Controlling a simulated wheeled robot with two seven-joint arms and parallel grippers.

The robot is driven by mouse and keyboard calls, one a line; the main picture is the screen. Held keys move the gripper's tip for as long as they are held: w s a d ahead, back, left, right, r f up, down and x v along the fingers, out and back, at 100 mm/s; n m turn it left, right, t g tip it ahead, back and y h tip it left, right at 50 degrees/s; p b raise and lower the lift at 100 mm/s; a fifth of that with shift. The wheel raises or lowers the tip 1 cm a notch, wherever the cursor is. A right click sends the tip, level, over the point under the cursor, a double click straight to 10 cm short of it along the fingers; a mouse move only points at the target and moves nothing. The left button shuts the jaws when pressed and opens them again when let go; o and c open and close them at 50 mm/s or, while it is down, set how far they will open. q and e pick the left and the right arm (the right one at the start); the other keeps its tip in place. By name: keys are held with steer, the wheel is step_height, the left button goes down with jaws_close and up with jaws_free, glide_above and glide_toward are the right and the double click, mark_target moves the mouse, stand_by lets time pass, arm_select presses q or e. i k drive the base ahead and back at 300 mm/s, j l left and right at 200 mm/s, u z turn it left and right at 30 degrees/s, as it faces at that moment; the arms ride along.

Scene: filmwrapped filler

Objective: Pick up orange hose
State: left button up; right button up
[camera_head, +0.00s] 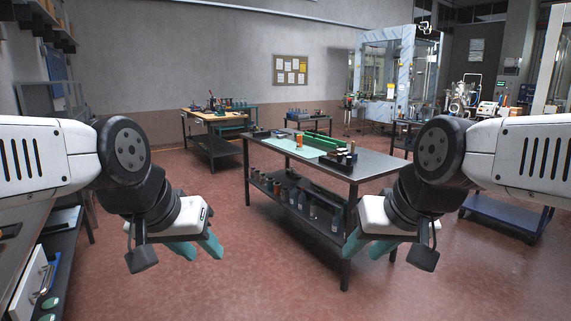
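I cannot make out an orange hose for certain. A small orange upright object (299,140) stands on the dark metal table (372,162) in the middle of the room, but it is too small to identify. My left gripper (203,253) has teal fingers that are spread apart, with nothing between them. My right gripper (362,252) also has its teal fingers apart and empty. Both grippers hang in front of me over the floor, well short of the table top.
The middle table carries a light green mat (293,149), a green rail and small dark items; bottles fill its lower shelf. A wooden-topped workbench (215,115) stands behind. A dark bench edges the left. A blue cart (507,214) stands at right. Red floor ahead is clear.

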mark_target(299, 137)
steer(key=i, duration=4.1)
steer(key=i+u, duration=0.2)
steer(key=i, duration=0.2)
steer(key=i+l+u, duration=0.25)
steer(key=i, duration=0.15)
steer(key=j, duration=0.05)
